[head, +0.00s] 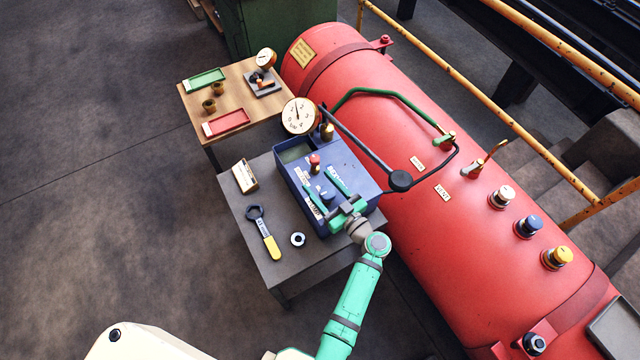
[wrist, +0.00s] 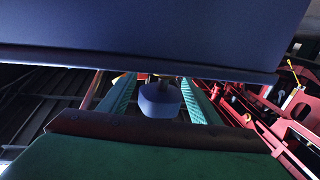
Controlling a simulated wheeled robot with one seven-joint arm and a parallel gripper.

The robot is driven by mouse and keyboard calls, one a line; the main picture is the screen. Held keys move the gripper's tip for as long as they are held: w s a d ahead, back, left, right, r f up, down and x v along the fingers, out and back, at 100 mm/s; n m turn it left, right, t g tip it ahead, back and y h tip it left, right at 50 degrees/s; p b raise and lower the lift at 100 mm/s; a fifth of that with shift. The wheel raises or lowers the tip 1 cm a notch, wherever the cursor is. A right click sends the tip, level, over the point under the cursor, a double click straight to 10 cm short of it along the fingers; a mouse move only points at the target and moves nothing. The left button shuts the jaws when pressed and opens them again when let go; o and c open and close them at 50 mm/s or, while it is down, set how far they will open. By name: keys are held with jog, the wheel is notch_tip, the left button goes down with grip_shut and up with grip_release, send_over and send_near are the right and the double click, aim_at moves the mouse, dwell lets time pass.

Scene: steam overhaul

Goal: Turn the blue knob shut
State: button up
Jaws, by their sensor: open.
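A blue knob (head: 327,193) is on the blue box (head: 362,172), which stands on the grey table. My gripper (head: 318,178) is over the box with its two green fingers apart, one on each side of this knob. In the wrist view the blue knob (wrist: 159,101) shows between the green fingers, with a gap visible on both sides. The jaws are open and hold nothing. Another knob with a blue top (head: 528,226) is on the red boiler (head: 430,210), well to the right of my gripper. The knob's turn angle cannot be read.
A red knob (head: 314,162) and white labels are beside my fingers on the box. A dial gauge (head: 300,116) and dark pipe (head: 355,138) rise behind. A yellow-handled wrench (head: 264,235) and a nut (head: 297,239) lie on the grey table (head: 278,268). A wooden table (head: 190,101) stands behind.

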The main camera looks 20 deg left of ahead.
jog(key=shift+w+a, duration=0.1)
jog(key=shift+a, duration=0.05)
jog(key=c, duration=1.1)
jog(key=shift+o, duration=0.2)
